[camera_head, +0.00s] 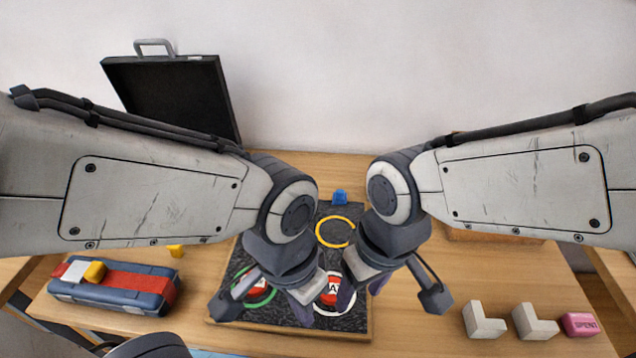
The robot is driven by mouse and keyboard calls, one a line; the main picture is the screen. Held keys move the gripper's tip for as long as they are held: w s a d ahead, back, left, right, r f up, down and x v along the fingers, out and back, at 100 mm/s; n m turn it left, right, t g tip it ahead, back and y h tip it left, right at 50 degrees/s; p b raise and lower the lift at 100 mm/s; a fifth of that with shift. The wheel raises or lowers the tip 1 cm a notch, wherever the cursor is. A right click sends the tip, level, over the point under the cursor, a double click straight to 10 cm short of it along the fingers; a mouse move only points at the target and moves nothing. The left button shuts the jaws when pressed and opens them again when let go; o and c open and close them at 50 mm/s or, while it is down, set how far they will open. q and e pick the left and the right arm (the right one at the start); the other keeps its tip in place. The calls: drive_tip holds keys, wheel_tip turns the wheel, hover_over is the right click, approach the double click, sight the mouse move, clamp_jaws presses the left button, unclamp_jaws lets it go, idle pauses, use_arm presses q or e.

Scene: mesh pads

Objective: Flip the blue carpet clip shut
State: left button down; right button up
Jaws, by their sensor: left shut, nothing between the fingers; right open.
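The blue carpet clip (340,197) is small and stands at the far edge of the dark carpet (330,211), above the yellow ring in the picture. It is too small to make out its flap clearly. My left gripper (303,314) is shut and empty over the near part of the carpet. My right gripper (361,291) is open and empty just to its right, also over the near part. Both grippers are well nearer than the clip and apart from it. The arms and wrists hide parts of the carpet.
On the carpet are a yellow ring (321,237), a green ring (262,299) and a red-and-white lettered piece (333,289). A blue-and-red case (115,288) lies left. An open black case (175,100) stands behind. Two L-shaped blocks (484,322) (535,323) and a pink block (580,324) lie right.

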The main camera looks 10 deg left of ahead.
drive_tip(key=w+a+m+t+p, duration=0.1)
drive_tip(key=w+a, duration=0.1)
drive_tip(key=w, duration=0.7)
drive_tip(key=w+a+m+t+p, duration=0.1)
drive_tip(key=w+a, duration=0.1)
drive_tip(key=w, duration=0.6)
drive_tip(key=m+t, duration=0.2)
approach(340, 195)
drive_tip(key=x, duration=0.3)
drive_tip(key=p+x, duration=0.1)
drive_tip(key=x, duration=0.2)
drive_tip(key=w+p+x, duration=0.1)
drive_tip(key=x, duration=0.2)
use_arm(q)
wheel_tip(340, 195, up, 5)
drive_tip(key=shift+a+f, duration=0.15)
drive_tip(key=shift+f, duration=0.05)
use_arm(e)
clamp_jaws()
drive_tip(key=shift+f, duration=0.1)
drive_tip(key=t+b, duration=0.1)
drive_tip(key=b, duration=0.6)
drive_tip(key=f+t+b, duration=0.1)
drive_tip(key=b, duration=0.7)
drive_tip(key=shift+s, duration=0.35)
use_arm(q)
wheel_tip(340, 195, down, 16)
drive_tip(key=shift+r, duration=0.2)
use_arm(e)
drive_tip(key=shift+r, duration=0.3)
